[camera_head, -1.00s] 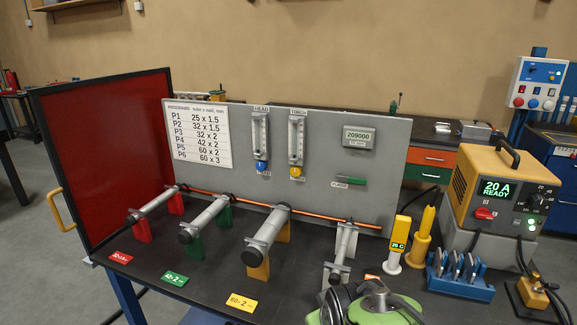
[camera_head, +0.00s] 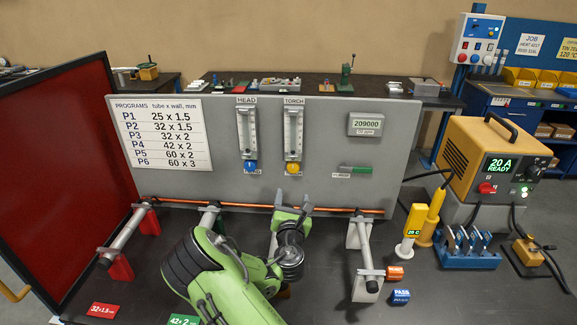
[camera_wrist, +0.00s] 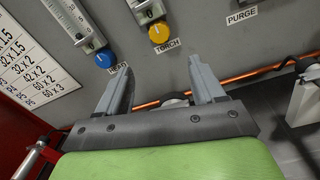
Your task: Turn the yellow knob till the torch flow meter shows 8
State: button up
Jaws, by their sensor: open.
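The yellow knob (camera_head: 292,168) sits on the upright grey panel under the torch flow meter (camera_head: 294,132), a clear vertical tube whose reading is too small to make out. In the wrist view the yellow knob (camera_wrist: 158,33) is above the "TORCH" label. My gripper (camera_wrist: 158,66) is open and empty, its two fingers pointing toward the panel. The knob lies beyond and above the fingertips, roughly centred between them and not touched. In the head view my arm partly hides my gripper, which is below the knob.
A blue knob (camera_head: 250,167) is close left of the yellow one, under the head flow meter (camera_head: 247,130). A green purge lever (camera_head: 356,170) is to the right. A copper tube (camera_head: 330,209) runs along the panel's foot. Tube stands (camera_head: 363,250) flank my arm on the bench.

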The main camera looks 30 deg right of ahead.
aim_at(293, 170)
jog(key=p+x, duration=0.5)
jog(key=x, duration=0.9)
jog(key=shift+w+d, duration=0.15)
jog(key=c, duration=1.1)
jog(key=shift+o, duration=0.2)
jog(key=shift+f+m+b, duration=0.1)
jog(key=shift+m+b, duration=0.55)
jog(key=shift+m, duration=0.05)
jog(key=o, duration=1.1)
jog(key=shift+c, duration=0.2)
